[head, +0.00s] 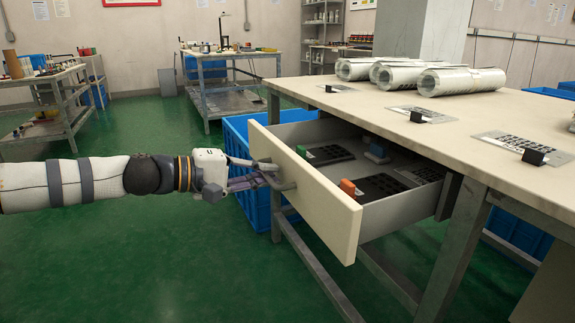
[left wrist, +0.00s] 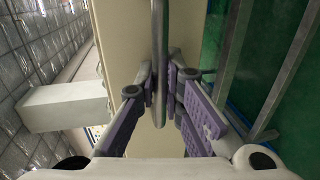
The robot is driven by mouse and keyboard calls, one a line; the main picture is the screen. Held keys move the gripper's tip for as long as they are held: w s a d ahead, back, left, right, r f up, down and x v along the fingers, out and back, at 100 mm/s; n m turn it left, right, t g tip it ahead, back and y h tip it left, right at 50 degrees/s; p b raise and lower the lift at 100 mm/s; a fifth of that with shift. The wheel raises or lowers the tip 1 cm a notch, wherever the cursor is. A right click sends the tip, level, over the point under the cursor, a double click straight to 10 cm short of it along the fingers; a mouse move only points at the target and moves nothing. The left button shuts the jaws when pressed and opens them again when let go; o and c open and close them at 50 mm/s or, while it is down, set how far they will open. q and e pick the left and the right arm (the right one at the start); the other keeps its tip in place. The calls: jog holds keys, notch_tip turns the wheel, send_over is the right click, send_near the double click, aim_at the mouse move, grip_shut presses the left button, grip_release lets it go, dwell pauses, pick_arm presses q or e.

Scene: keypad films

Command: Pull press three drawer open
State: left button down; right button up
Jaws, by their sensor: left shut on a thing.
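A drawer with a cream front (head: 312,190) and grey sides stands well out from under the worktable. My left gripper (head: 268,179) reaches in from the left and is shut on the drawer's handle (head: 284,186). In the left wrist view the purple finger pads (left wrist: 168,84) close on both sides of the handle bar (left wrist: 159,60), in front of the drawer front (left wrist: 125,40). Inside the drawer lie several dark keypad pieces (head: 380,187), an orange block (head: 348,188) and a green block (head: 301,151). My right gripper is not in view.
The worktable (head: 400,90) bears rolls of film (head: 460,81) and flat plates with black clips (head: 418,117). A blue crate (head: 249,195) stands behind the drawer, close to the table legs. The green floor (head: 140,250) at the left is clear.

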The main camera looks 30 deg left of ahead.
pick_arm(q)
jog(key=f+p+v, duration=0.2)
jog(key=p+v, duration=0.1)
jog(key=v, duration=0.9)
jog(key=shift+s+a+f+p, duration=0.25)
jog(key=shift+s+f+p, duration=0.05)
jog(key=shift+s, duration=0.05)
jog(key=c, duration=2)
grip_release()
jog(key=shift+o, duration=0.2)
jog(key=v, duration=1.2)
